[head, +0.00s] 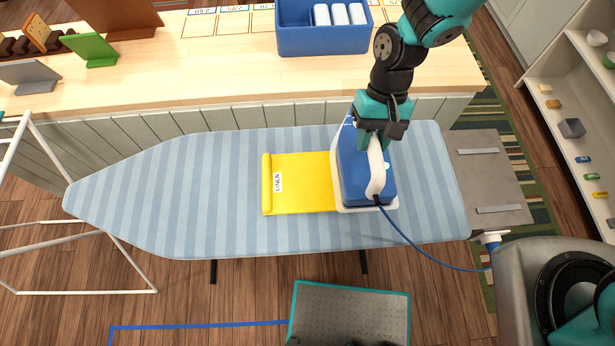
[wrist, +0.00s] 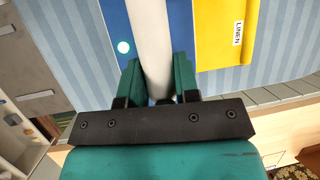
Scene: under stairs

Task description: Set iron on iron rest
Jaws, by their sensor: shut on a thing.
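The blue iron (head: 353,170) with a white handle (head: 376,172) is at the right part of the striped ironing board (head: 220,190), beside and partly over the right end of the yellow linen cloth (head: 308,180). Whether it touches the board is hard to tell. My gripper (head: 382,132) is shut on the handle. In the wrist view the fingers (wrist: 158,78) lie on both sides of the white handle (wrist: 150,40). The iron rest (head: 492,178), a grey plate with two light bars, is at the board's right end and empty; it also shows in the wrist view (wrist: 38,70).
A blue cord (head: 420,250) runs from the iron to a white fitting (head: 490,240) below the rest. A wooden counter with a blue bin (head: 325,40) lies behind the board. Shelves (head: 575,130) stand at right, a white rack (head: 80,255) at left. The board's left half is clear.

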